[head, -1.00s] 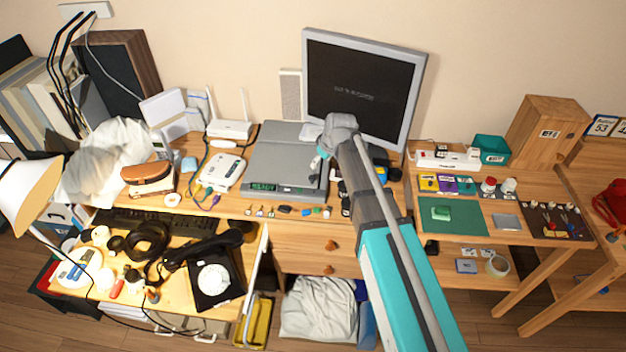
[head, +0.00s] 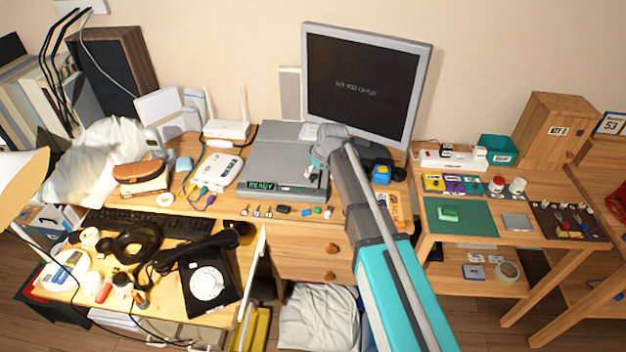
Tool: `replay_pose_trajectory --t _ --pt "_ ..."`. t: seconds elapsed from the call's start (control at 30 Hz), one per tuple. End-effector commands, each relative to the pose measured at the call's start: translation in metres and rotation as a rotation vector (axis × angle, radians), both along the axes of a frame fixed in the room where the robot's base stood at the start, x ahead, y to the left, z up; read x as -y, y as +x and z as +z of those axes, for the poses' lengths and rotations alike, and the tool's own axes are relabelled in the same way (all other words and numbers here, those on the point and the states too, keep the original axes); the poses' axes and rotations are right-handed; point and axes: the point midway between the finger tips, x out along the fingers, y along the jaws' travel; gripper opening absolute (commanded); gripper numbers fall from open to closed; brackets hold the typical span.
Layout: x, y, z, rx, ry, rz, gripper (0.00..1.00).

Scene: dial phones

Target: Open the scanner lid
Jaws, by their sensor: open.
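The grey scanner (head: 280,165) sits on the wooden desk below the monitor. Its lid looks flat and closed, and a green "READY" display (head: 262,185) shows on its front edge. My arm reaches in from the lower right, and my gripper (head: 318,158) is at the scanner's right side, over or beside the lid's right edge. The gripper is open; its fingers are small and partly hidden by my own wrist. I cannot tell whether they touch the lid.
The monitor (head: 362,85) stands close behind my gripper. A router (head: 229,129) and white box (head: 220,171) lie left of the scanner. Small items (head: 284,210) line the desk's front edge. A side table with a green mat (head: 460,217) stands right.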

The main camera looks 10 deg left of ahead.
Motion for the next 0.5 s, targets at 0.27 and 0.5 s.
replay_pose_trajectory --t 0.27,0.5 --pt "-0.006 0.006 -0.022 0.0 0.0 0.0 0.71" --pt "-0.008 0.008 -0.027 0.0 0.0 0.0 0.71"
